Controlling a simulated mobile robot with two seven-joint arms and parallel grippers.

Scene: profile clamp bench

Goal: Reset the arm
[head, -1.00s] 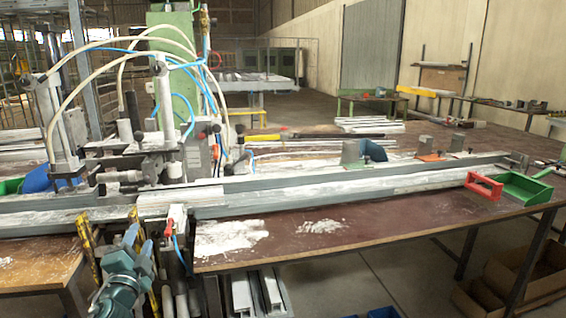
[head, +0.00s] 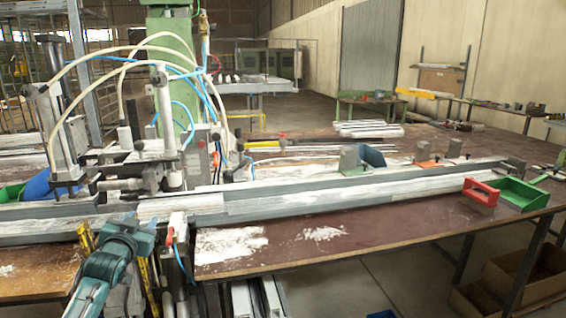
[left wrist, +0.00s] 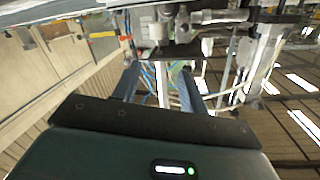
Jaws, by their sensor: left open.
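My left arm comes in at the lower left of the head view. Its teal wrist and left gripper (head: 130,222) are in front of the clamp bench, close to the near side of the long profile rail (head: 290,200). The fingertips are hard to make out there. In the left wrist view the two dark fingers of the left gripper (left wrist: 160,82) stand apart with nothing held between them. The clamp machine's metal parts lie beyond them. My right gripper is not in view.
The clamp machine (head: 170,160) with hoses stands behind the rail at left. A red-handled valve (head: 177,228) is just right of my gripper. A green bin (head: 523,193) and red holder (head: 482,190) sit at right. The brown tabletop (head: 390,222) is mostly clear.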

